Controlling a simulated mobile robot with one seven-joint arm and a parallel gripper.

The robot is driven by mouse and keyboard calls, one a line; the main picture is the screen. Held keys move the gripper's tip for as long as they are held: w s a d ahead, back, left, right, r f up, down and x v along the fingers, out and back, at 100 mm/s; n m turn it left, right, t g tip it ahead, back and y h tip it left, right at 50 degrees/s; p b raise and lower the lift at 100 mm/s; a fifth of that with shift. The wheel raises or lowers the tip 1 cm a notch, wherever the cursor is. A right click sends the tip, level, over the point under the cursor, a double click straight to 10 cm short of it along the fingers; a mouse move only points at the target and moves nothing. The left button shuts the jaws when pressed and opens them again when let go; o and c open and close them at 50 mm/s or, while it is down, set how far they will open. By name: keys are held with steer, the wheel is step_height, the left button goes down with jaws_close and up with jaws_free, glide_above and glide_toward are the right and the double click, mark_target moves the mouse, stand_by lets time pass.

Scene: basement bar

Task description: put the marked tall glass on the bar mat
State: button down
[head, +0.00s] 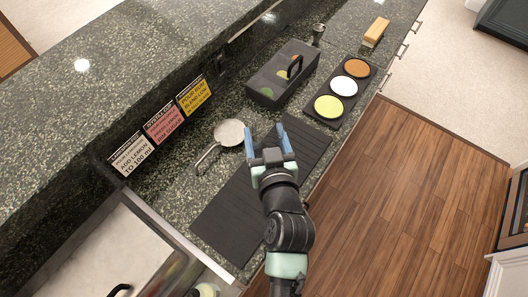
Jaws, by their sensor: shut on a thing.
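The black bar mat (237,213) lies flat along the front of the dark stone counter. My gripper (264,132), with two blue fingers, is over the far half of the mat. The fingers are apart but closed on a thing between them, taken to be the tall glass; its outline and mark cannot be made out. Its base is not visible, so I cannot tell whether it touches the mat. My arm covers part of the mat's front edge.
A round strainer (229,133) lies left of the gripper. A dark caddy (283,75) and a tray with three coloured discs (343,86) stand beyond. Label cards (163,126) line the raised ledge. A metal sink (110,255) is at lower left.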

steer(key=f, duration=0.3)
steer(key=shift+s+f, duration=0.25)
steer(key=shift+f, duration=0.05)
steer(key=shift+w+d+f+b, duration=0.1)
steer(key=shift+f+b, duration=0.45)
steer(key=shift+f, duration=1.3)
steer(key=shift+f, duration=0.15)
jaws_free()
